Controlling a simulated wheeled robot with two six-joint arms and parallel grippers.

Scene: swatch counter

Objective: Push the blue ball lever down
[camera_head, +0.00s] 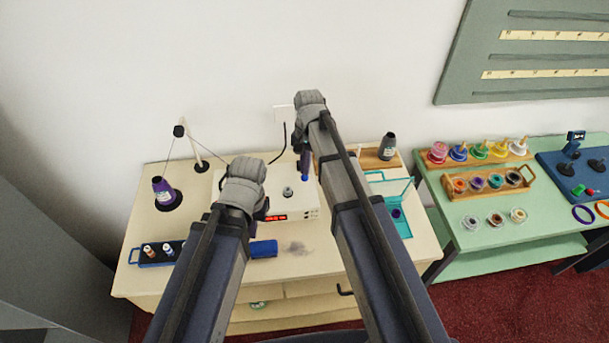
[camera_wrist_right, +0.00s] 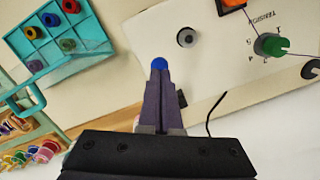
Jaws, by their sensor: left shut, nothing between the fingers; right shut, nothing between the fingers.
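The blue ball of the lever (camera_head: 304,179) shows at the upper right part of the white box (camera_head: 300,205), right below the tips of my right gripper (camera_head: 305,170). In the right wrist view the blue ball (camera_wrist_right: 159,63) sits just past the tips of my shut, empty right gripper (camera_wrist_right: 159,76). I cannot tell whether the tips touch it. The lever's stem is hidden behind the fingers. My left gripper (camera_head: 262,210) is shut and empty, over the front left of the white box and away from the ball.
The box carries a grey round knob (camera_head: 288,191), a red display (camera_head: 276,217) and a green dial (camera_wrist_right: 271,45). A teal tray (camera_head: 403,227) and dark bottle (camera_head: 387,147) stand to the right. A blue vial rack (camera_head: 150,262) and purple cone (camera_head: 162,187) are left.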

